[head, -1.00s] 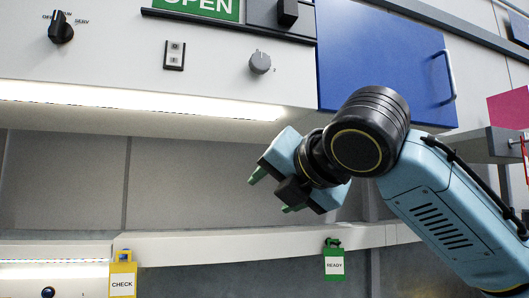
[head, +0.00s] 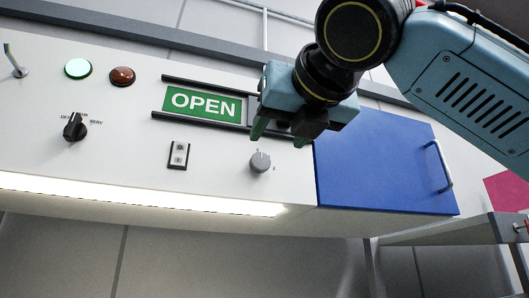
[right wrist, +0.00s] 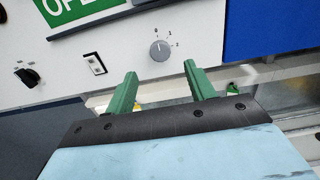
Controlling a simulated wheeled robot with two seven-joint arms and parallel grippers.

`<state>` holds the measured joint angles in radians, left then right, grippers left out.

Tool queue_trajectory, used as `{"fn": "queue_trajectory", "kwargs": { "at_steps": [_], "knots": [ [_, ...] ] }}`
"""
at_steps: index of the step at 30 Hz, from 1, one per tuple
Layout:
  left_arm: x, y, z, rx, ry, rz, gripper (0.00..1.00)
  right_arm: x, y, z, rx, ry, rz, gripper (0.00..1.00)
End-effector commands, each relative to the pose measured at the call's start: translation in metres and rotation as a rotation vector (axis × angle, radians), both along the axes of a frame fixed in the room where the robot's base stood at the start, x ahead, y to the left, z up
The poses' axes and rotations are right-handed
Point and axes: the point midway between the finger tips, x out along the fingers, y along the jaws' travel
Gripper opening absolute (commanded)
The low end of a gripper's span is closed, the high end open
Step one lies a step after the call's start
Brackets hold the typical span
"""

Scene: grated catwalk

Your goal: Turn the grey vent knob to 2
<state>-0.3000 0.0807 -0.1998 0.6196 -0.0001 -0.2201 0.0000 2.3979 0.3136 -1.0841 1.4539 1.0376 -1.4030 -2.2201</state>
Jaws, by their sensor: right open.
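The grey vent knob (head: 260,161) is on the white panel, just left of the blue door. In the right wrist view the knob (right wrist: 160,50) shows marks 0, 1 and 2 around its upper right; its pointer seems to face up near 0, but it is small. My right gripper (head: 282,133) is open and empty, its green fingers pointing down just above the knob in the head view. In the right wrist view the knob lies beyond the gap between the two fingertips (right wrist: 160,70), with no contact visible. My left gripper is not in view.
A green OPEN sign (head: 203,102) sits left of the gripper, and a small switch (head: 178,155) left of the knob. A black selector (head: 75,127) is further left. The blue door (head: 383,165) with a handle is at right. A lit strip (head: 130,199) runs below.

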Motion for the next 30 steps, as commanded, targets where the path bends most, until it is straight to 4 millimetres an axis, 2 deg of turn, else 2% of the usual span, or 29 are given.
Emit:
{"fn": "queue_trajectory", "kwargs": {
  "at_steps": [1,6,12,17,25,30],
  "knots": [
    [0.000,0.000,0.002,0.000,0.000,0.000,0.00,0.012,0.004,0.000,0.000,0.004,-0.001,0.54],
    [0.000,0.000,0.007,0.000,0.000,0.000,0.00,0.044,0.015,0.001,0.000,0.002,0.000,0.54],
    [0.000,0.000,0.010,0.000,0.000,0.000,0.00,0.069,0.023,0.000,0.001,0.001,0.001,0.54],
    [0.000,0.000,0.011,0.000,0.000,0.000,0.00,0.077,0.025,0.000,0.001,0.000,0.000,0.54],
    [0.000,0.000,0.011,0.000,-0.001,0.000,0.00,0.077,0.025,0.000,0.000,0.000,0.001,0.53],
    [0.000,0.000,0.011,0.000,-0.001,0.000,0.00,0.077,0.025,0.000,0.001,0.000,0.001,0.31]
  ]
}}
